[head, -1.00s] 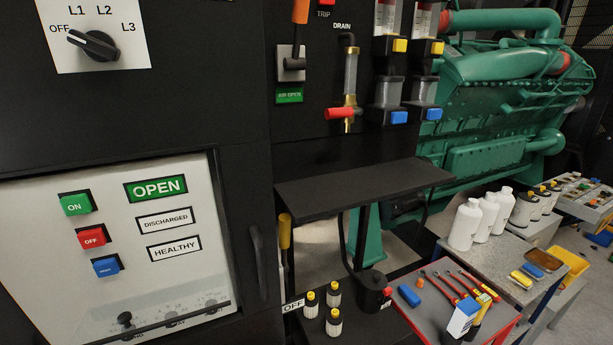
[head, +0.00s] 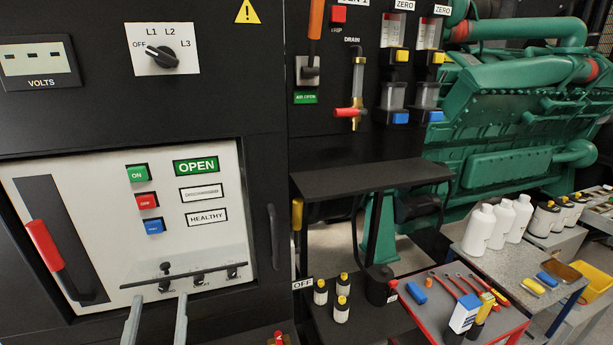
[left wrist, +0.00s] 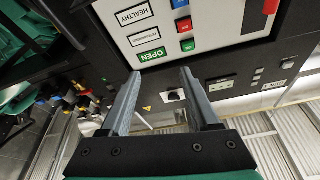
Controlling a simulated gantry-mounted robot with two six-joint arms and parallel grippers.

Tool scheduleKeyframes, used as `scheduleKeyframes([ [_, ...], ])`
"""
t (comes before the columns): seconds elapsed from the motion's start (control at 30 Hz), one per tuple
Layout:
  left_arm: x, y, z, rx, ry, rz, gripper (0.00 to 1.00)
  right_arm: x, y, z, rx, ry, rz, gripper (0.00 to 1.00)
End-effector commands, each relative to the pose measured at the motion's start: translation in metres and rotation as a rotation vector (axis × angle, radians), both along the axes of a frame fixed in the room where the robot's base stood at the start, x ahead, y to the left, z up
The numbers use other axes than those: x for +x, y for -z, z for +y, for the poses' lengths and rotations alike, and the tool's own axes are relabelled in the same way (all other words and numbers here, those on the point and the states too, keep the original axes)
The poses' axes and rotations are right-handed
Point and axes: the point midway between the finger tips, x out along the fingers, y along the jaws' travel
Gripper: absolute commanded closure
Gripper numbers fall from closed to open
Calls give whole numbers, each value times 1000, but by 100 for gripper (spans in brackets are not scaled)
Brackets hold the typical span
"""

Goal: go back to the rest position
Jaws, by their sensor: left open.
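My left gripper (head: 157,318) comes up at the bottom of the head view, its two grey fingers apart and empty. It is in front of the lower edge of the white breaker panel (head: 110,213), below a row of small black knobs. In the left wrist view the open fingers (left wrist: 158,85) point toward the panel, which appears upside down with its OPEN and HEALTHY labels. Nothing is between the fingers. Whether they touch the panel I cannot tell. My right gripper is not in view.
A black shelf (head: 370,177) juts out right of the cabinet. Several small bottles (head: 342,309) stand below it. A red-edged tray of tools (head: 465,310) and a grey bench with white bottles (head: 480,229) are further right. A green genset (head: 520,120) stands behind.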

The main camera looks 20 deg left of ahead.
Motion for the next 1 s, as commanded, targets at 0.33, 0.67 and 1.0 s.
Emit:
scheduleKeyframes([
  [0.33,15,-217,-71,-102,469,-497,38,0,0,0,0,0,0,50],
  [0.67,0,-322,-144,-33,834,-556,38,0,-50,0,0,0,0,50],
  [1.0,0,-401,-144,-36,832,-554,38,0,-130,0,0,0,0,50],
])
